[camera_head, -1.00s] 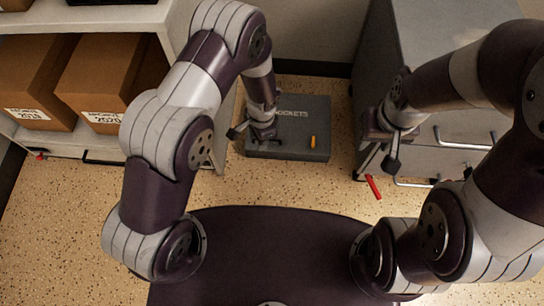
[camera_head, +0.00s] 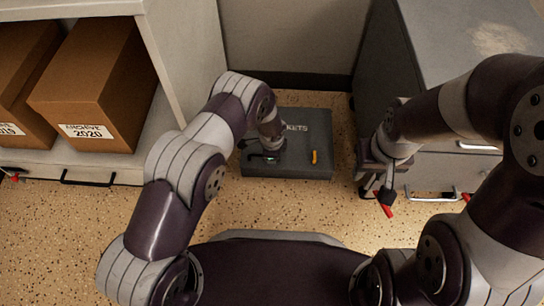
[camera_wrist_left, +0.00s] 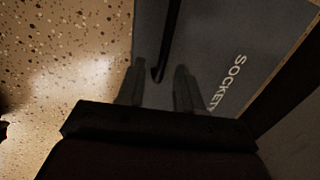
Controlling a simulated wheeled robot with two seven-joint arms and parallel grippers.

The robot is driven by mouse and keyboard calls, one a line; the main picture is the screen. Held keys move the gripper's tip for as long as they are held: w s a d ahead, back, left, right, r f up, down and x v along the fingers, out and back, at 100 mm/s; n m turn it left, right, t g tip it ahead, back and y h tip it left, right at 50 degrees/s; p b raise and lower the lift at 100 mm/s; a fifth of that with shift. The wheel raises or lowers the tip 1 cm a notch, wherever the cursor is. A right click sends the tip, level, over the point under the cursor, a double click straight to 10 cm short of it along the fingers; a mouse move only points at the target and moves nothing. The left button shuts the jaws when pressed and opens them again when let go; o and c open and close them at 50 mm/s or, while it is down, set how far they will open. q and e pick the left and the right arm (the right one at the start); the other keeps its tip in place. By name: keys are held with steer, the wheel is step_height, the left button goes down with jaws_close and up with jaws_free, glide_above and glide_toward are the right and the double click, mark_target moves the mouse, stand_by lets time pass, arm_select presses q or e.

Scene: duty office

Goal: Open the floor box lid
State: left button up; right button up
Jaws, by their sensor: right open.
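The floor box (camera_head: 322,142) is a low grey box with a flat lid marked SOCKETS, standing on the floor ahead; its lid looks shut. A dark bar handle (camera_wrist_left: 171,35) lies on the lid. My left gripper (camera_head: 266,157) is over the left part of the lid, pointing down, its fingers partly hidden in the head view. In the left wrist view its fingers (camera_wrist_left: 157,88) are apart, with the handle's near end between them; contact cannot be told. My right gripper (camera_head: 377,190) is open and empty, right of the box near the grey cabinet.
An orange piece (camera_head: 314,157) is on the lid's right part. A red object (camera_head: 386,209) is by my right gripper. A grey cabinet (camera_head: 452,165) stands right, a shelf with archive boxes (camera_head: 95,90) left. Floor between box and my base is clear.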

arm_select(q)
steer(key=shift+c, duration=0.3)
jaws_close()
stand_by(1.2)
